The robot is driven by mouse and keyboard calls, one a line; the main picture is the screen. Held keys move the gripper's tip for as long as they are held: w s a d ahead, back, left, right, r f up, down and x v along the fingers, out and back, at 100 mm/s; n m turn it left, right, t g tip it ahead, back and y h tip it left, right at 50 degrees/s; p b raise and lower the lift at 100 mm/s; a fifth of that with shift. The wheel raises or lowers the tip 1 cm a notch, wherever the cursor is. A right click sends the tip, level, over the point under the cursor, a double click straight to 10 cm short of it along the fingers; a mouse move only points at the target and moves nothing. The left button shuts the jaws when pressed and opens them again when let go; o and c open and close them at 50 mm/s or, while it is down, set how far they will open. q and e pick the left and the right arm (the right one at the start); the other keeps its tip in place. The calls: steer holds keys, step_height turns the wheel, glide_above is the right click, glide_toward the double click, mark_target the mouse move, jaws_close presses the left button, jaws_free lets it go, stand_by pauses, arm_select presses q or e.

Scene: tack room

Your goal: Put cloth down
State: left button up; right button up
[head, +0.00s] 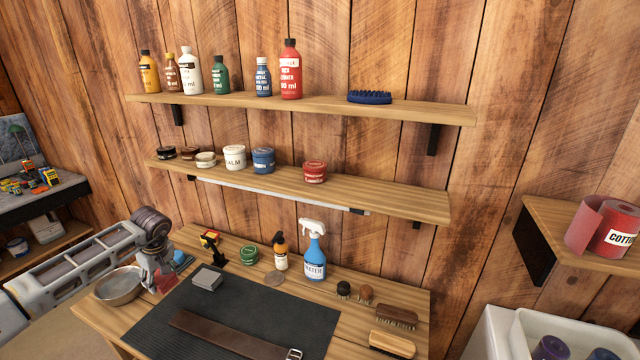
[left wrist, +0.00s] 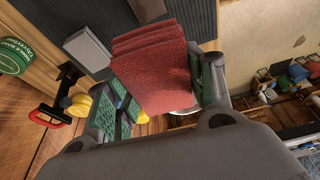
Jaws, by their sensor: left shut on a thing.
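A red folded cloth (left wrist: 155,72) sits between the fingers of my left gripper (head: 163,271) and fills most of the middle of the left wrist view. In the head view only a small red part of the cloth (head: 165,284) shows below the fingers. My left gripper is shut on it, at the left end of the wooden bench (head: 292,316), close to a metal bowl (head: 120,287). I cannot tell whether the cloth touches the bench. My right gripper is not in view.
A dark mat (head: 235,310) bears a grey block (head: 207,278) and a brown leather strap (head: 225,334). A spray bottle (head: 314,252), a green tin (head: 249,254) and brushes (head: 391,344) stand around it. Two shelves with bottles and tins hang above.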

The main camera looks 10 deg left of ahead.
arm_select(q)
steer(key=shift+m, duration=0.8)
steer(key=shift+w+d+r+m+t, duration=0.15)
steer(key=shift+d+m+t, duration=0.25)
steer(key=shift+m, duration=0.4)
steer(key=s+d+f+m+h+b, duration=0.1)
steer(key=d+m, duration=0.2)
steer(key=d, duration=0.7)
steer(key=s+d+f+m+t+h+b, duration=0.1)
steer(key=d+m, duration=0.3)
steer(key=d, duration=0.7)
steer(key=s+d+f+m+h+b, duration=0.1)
steer(key=s+d+f+m+b, duration=0.1)
steer(key=d, duration=0.8)
steer(key=shift+s+d+f+m, duration=0.15)
steer(key=shift+s+d+m, duration=0.15)
steer(key=shift+m, duration=0.5)
